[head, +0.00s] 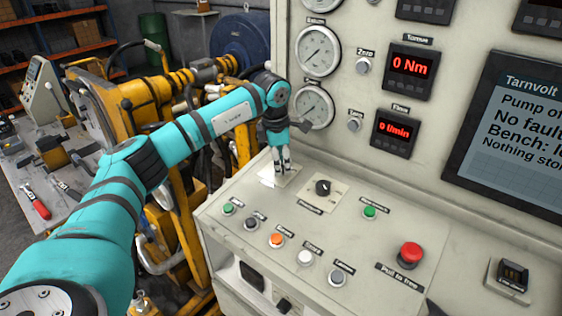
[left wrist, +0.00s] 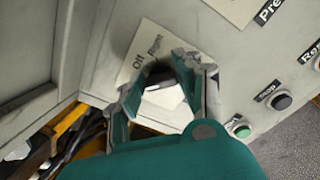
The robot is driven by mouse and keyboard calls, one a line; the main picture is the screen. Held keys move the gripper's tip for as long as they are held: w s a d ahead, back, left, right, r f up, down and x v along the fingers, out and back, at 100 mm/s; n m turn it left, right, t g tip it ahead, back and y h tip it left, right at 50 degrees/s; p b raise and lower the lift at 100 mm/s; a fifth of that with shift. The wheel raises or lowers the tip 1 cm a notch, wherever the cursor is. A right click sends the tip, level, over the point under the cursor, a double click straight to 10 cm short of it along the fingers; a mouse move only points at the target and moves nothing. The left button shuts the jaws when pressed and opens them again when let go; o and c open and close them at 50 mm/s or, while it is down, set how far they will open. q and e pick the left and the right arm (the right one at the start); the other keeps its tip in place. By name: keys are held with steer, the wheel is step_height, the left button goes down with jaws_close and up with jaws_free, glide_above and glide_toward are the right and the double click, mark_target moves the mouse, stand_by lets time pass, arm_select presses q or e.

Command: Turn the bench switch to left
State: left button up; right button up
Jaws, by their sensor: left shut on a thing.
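The bench switch sits on a pale square plate (head: 268,178) at the left end of the sloping console. My left gripper (head: 281,168) reaches down onto it from above. In the left wrist view, the switch's dark knob (left wrist: 160,73) shows between the two fingers of my left gripper (left wrist: 168,82), which are shut on it. Its plate (left wrist: 152,38) carries the word "Off" and another word that I cannot read surely. The fingers hide part of the knob, so I cannot tell its exact position. My right gripper is not in view.
A black pressure knob (head: 323,187) stands just right of the switch. Several push buttons and a red mushroom stop button (head: 410,254) are on the same console. Gauges, red displays and a screen (head: 515,135) rise behind. Yellow machinery (head: 135,105) stands left.

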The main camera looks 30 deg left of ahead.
arm_select(q)
steer(key=o, duration=1.1)
steer(key=shift+o, duration=0.2)
steer(key=shift+r, duration=0.1)
step_height(320, 180, up, 12)
steer(key=s, duration=0.1)
steer(key=shift+s, duration=0.4)
steer(key=shift+a, duration=0.1)
